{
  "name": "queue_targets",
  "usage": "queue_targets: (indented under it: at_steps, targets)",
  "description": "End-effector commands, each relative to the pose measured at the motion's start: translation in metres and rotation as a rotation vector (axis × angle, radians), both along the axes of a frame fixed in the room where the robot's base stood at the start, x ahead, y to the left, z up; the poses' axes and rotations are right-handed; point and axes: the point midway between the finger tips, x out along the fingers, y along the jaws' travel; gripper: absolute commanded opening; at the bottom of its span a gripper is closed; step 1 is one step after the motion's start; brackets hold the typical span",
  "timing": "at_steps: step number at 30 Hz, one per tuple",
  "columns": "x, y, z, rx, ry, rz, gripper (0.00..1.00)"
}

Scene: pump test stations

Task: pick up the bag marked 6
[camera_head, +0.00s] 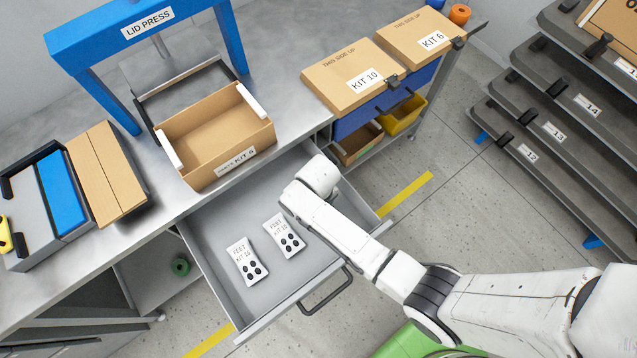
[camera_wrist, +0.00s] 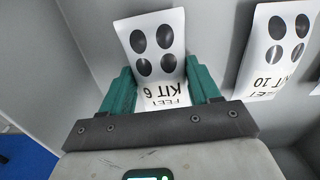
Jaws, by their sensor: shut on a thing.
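The bag marked 6 (camera_wrist: 154,52) is white with several black feet and reads FEET KIT 6, upside down in the wrist view. My gripper (camera_wrist: 159,74) has its green fingers on both sides of this bag and is shut on it. In the head view, my arm's end hides this bag and the fingers, over the right part of the open drawer (camera_head: 215,240). A bag marked KIT 10 (camera_head: 284,236) lies in the drawer; it also shows right of the held bag in the wrist view (camera_wrist: 275,50). Another feet bag (camera_head: 246,262) lies to its left.
The drawer's walls and handle (camera_head: 327,291) are close around my arm. Closed KIT 10 (camera_head: 352,78) and KIT 6 (camera_head: 422,40) boxes stand right. Shelves (camera_head: 560,120) stand far right.

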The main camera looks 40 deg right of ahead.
Motion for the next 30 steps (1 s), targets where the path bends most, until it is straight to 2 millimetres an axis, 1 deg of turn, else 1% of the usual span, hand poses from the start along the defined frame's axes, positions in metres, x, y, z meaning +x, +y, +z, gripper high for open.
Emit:
queue_targets:
  at_steps: [1, 3, 11, 15, 17, 20, 24, 27, 30]
  targets:
    - [0.000, 0.000, 0.000, 0.000, 0.000, 0.000, 0.32]
    - [0.000, 0.000, 0.000, 0.000, 0.000, 0.000, 0.27]
    - [0.000, 0.000, 0.002, 0.000, -0.001, 0.000, 0.27]
    - [0.001, 0.000, 0.010, 0.000, -0.002, 0.000, 0.27]
    - [0.001, 0.000, 0.017, 0.000, -0.003, 0.000, 0.27]
    - [0.001, 0.000, 0.033, 0.000, -0.005, 0.000, 0.27]
    - [0.001, 0.000, 0.061, 0.000, -0.005, 0.000, 0.27]
    - [0.000, 0.000, 0.078, 0.000, -0.003, 0.000, 0.27]
    - [0.001, 0.000, 0.090, 0.000, -0.002, 0.000, 0.27]
